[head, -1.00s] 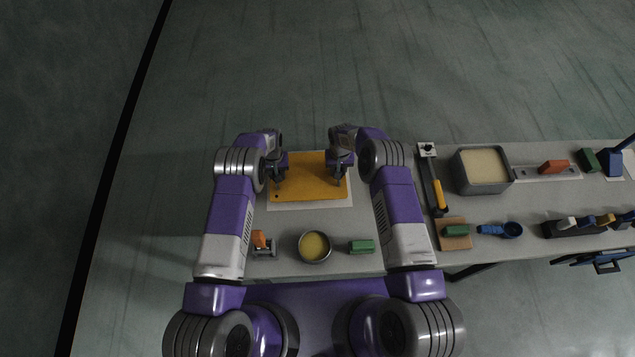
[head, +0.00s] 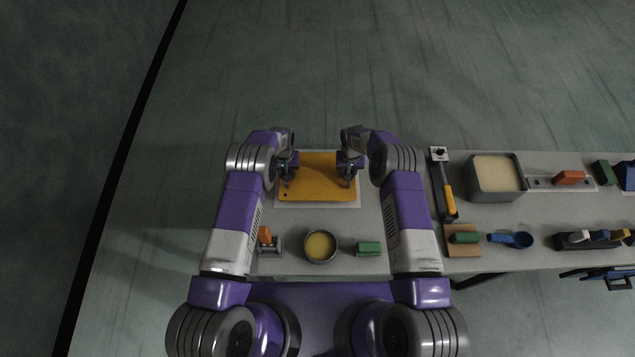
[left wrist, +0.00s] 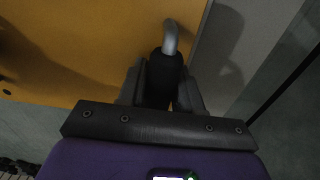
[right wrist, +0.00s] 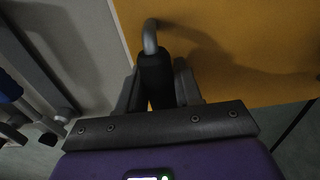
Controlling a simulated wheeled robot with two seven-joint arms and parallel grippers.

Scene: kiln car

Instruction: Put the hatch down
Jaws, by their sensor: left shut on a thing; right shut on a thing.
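The hatch is an orange-yellow flat panel (head: 318,180) over a pale sheet (head: 318,206) on the table in the head view. My left gripper (head: 286,176) is shut on the grip of a handle at the panel's left side; the handle's grey bent end (left wrist: 170,35) and black grip (left wrist: 163,80) show in the left wrist view. My right gripper (head: 349,174) is shut on the matching handle at the right side, whose black grip (right wrist: 156,78) shows in the right wrist view. Whether the panel touches the sheet, I cannot tell.
In front of the panel stand a round tin (head: 319,246), a green block (head: 368,248) and an orange-and-grey tool (head: 266,240). To the right lie a yellow-handled tool (head: 447,190), a square tub (head: 496,178), a green block on a wooden board (head: 463,238) and a blue scoop (head: 512,239).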

